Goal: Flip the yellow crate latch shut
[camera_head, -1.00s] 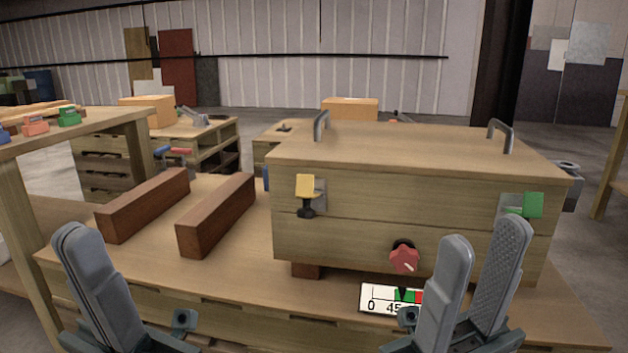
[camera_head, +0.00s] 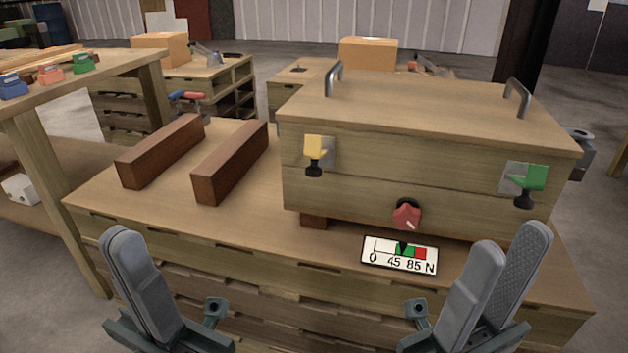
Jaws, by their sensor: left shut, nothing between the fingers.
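The wooden crate (camera_head: 420,133) stands on the pallet-like table, its lid down. The yellow latch (camera_head: 315,147) is on the left of its front face, a yellow flap on a grey plate with a black knob below. My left gripper (camera_head: 128,240) is low at the left, shut and empty, well apart from the latch. My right gripper (camera_head: 508,245) is low at the right, its two fingers apart with nothing between them, in front of the crate and not touching it.
A green latch (camera_head: 531,178) is on the crate's right front. A red knob (camera_head: 407,215) sits low in the middle, above a gauge card (camera_head: 399,255) marked 0, 45, 85 N. Two brown bars (camera_head: 231,163) lie left of the crate. Metal handles (camera_head: 517,97) rise from the lid.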

